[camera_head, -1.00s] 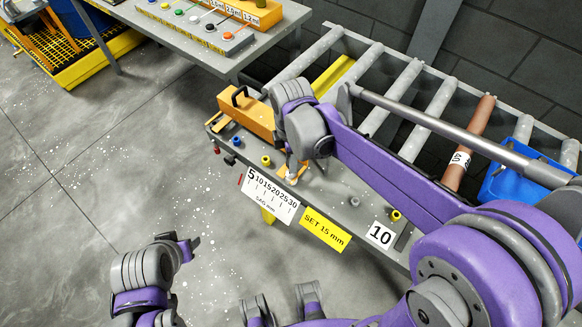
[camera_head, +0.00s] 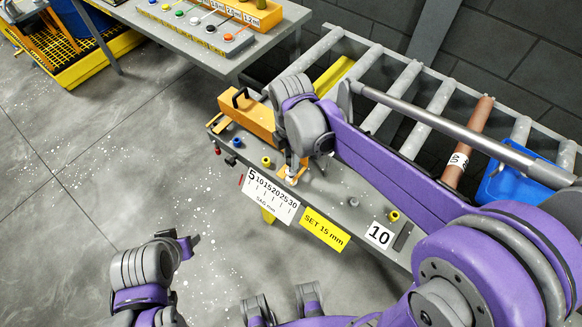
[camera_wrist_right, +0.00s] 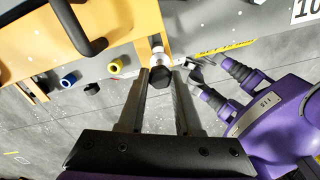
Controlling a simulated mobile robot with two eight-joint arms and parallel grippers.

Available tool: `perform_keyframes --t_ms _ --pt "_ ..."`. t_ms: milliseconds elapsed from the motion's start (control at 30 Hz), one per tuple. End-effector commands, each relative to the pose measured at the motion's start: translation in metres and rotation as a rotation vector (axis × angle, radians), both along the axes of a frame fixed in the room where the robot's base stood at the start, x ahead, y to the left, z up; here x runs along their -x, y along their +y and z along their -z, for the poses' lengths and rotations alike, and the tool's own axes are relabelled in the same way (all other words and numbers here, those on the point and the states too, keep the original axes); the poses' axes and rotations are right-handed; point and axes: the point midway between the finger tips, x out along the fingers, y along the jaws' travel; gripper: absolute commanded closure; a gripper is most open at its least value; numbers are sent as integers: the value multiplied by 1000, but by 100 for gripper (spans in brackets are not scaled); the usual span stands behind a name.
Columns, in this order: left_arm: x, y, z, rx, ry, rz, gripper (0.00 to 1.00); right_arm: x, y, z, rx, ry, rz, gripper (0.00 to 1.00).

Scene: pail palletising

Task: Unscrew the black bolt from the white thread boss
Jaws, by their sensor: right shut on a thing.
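The black bolt (camera_wrist_right: 160,77) shows in the right wrist view between the fingertips of my right gripper (camera_wrist_right: 161,80), which is shut on it. The white thread boss (camera_wrist_right: 158,51) is directly behind the bolt, in front of an orange plate. Whether bolt and boss are still engaged cannot be told. In the head view my right gripper (camera_head: 291,168) points down at the front of the grey bench, and its wrist hides the bolt. My left gripper (camera_head: 188,246) is a dark shape at the lower left, away from the bench; its jaw opening is unclear.
The grey bench (camera_head: 328,207) carries an orange block with a black handle (camera_head: 247,112), blue (camera_head: 237,142) and yellow (camera_head: 266,161) knobs, and scale labels. A roller conveyor (camera_head: 405,80) with a blue bin (camera_head: 510,180) lies behind. Open floor lies left.

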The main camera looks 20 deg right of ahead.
Motion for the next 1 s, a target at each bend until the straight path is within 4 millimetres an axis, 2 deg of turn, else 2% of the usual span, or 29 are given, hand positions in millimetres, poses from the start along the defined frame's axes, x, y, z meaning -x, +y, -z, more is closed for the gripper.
perform_keyframes --t_ms 500,1000 --pt "-3 0 -12 0 -6 0 50 0 0 -16 0 0 0 100" --pt "-3 0 -13 0 -6 0 50 0 0 -17 0 0 0 100"
